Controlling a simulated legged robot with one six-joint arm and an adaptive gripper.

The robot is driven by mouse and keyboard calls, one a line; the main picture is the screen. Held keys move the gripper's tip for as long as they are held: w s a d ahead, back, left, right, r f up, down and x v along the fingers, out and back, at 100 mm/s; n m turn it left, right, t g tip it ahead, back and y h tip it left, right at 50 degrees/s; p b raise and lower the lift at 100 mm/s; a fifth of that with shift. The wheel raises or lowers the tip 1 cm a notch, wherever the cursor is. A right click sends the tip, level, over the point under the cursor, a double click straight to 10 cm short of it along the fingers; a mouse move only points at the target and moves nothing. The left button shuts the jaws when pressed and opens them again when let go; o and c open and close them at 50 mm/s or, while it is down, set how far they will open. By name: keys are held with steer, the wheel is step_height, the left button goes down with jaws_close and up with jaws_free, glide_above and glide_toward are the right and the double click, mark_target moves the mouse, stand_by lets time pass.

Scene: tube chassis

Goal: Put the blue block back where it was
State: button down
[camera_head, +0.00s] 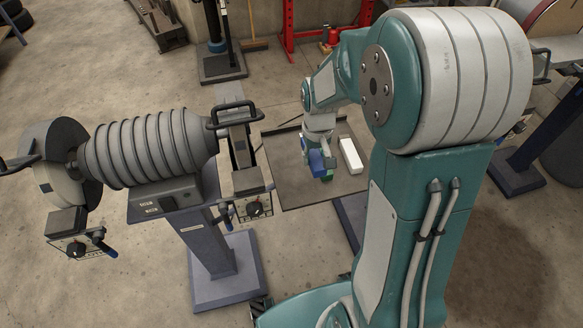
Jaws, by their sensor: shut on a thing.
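My gripper (316,152) is over the dark flat panel (287,186) near the middle of the view. It is shut on the blue block (319,163), whose front shows between and below the fingers. A small green piece (327,178) shows right under the blue block; I cannot tell whether the two touch. A white block (351,156) lies on the panel just right of my gripper, apart from it. The fingers partly hide the blue block, and its height above the panel is hard to judge.
A ribbed grey machine (150,148) on a pedestal stands left of the panel, with a handled control box (254,205) close to it. A red frame (290,28) and a dark stand (222,66) are behind. The panel's front left part is bare.

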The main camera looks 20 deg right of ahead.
glide_above(291, 175)
step_height(291, 175, down, 6)
steer(key=shift+s+d+f, duration=0.1)
steer(key=shift+s, duration=0.05)
steer(key=shift+f, duration=1.7)
steer(key=shift+c, duration=1.2)
jaws_free()
